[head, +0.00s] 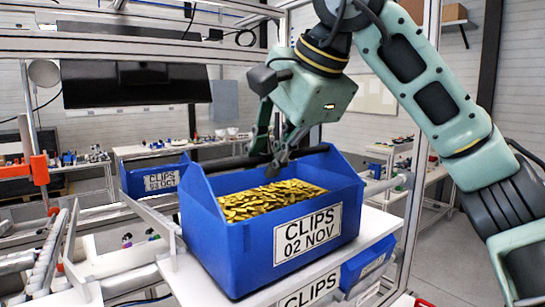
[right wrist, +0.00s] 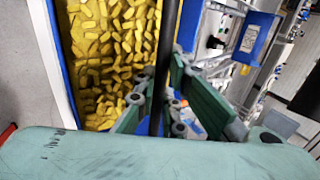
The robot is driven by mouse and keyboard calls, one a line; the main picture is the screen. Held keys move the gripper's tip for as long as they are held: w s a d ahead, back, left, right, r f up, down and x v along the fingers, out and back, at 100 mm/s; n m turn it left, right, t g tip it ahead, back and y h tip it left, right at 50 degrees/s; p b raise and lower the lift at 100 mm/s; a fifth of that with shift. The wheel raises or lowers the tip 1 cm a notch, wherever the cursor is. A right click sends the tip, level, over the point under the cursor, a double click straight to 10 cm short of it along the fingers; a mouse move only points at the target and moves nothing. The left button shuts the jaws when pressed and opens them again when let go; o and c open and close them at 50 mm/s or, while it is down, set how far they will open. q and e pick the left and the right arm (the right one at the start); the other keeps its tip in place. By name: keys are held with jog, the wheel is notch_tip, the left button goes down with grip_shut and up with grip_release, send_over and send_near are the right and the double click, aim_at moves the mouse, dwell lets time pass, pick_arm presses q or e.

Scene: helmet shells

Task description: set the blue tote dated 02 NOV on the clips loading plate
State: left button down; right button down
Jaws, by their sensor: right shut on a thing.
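The blue tote (head: 248,240) labelled CLIPS 02 NOV is full of yellow clips (head: 268,197) and stands upright at the centre of the head view. My right gripper (head: 279,153) is shut on the tote's black handle bar, above the clips. The right wrist view shows the bar (right wrist: 168,50) passing between the fingers (right wrist: 160,108), with the clips to the left. The white plate (head: 190,283) with a CLIPS sign (head: 311,291) on its front is directly under the tote. I cannot tell whether the tote's bottom touches it. My left gripper is out of view.
Another blue tote (head: 133,181) labelled CLIPS, apparently 03 OCT, stands behind on the left, beside metal rails (head: 150,215). A smaller blue bin (head: 367,264) sits lower at the right. Metal frame posts (head: 412,220) stand close on the right.

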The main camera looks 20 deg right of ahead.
jog(key=shift+f, duration=0.35)
jog(key=c, duration=1.8)
grip_release()
jog(key=shift+o, duration=0.2)
jog(key=shift+f, duration=0.1)
jog(key=v, duration=1.2)
